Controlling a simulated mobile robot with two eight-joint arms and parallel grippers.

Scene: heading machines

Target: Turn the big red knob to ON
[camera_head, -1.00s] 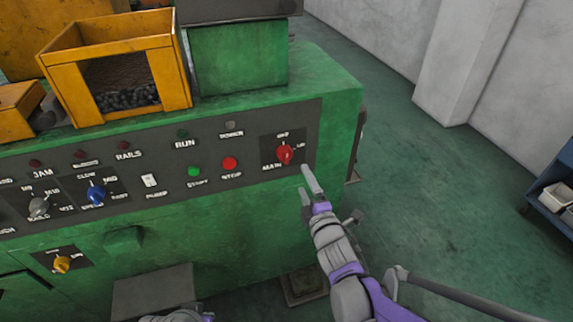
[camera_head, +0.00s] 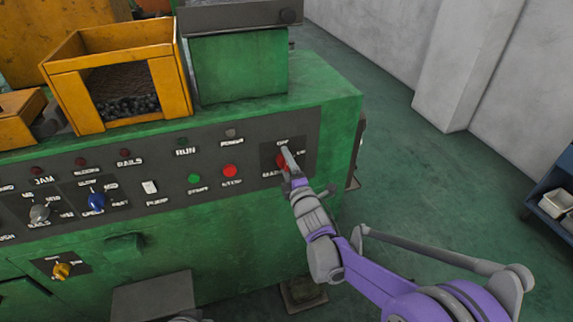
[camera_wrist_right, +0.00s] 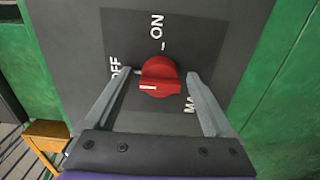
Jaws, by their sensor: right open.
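The big red knob (camera_wrist_right: 160,77) sits on a dark plate on the grey panel. In the right wrist view its white mark is on the side near "OFF", and "ON" is printed to one side of the plate. In the head view the knob (camera_head: 281,161) is partly hidden by my right gripper (camera_head: 290,160). In the right wrist view my right gripper (camera_wrist_right: 160,85) is open, with one finger on each side of the knob; I cannot tell whether they touch it. My left gripper is not clearly in view.
A red stop button (camera_head: 230,171) and a green start button (camera_head: 194,178) are left of the knob. A blue knob (camera_head: 96,201) is farther left. A yellow bin (camera_head: 62,90) stands on the green machine (camera_head: 220,235). Open floor lies to the right.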

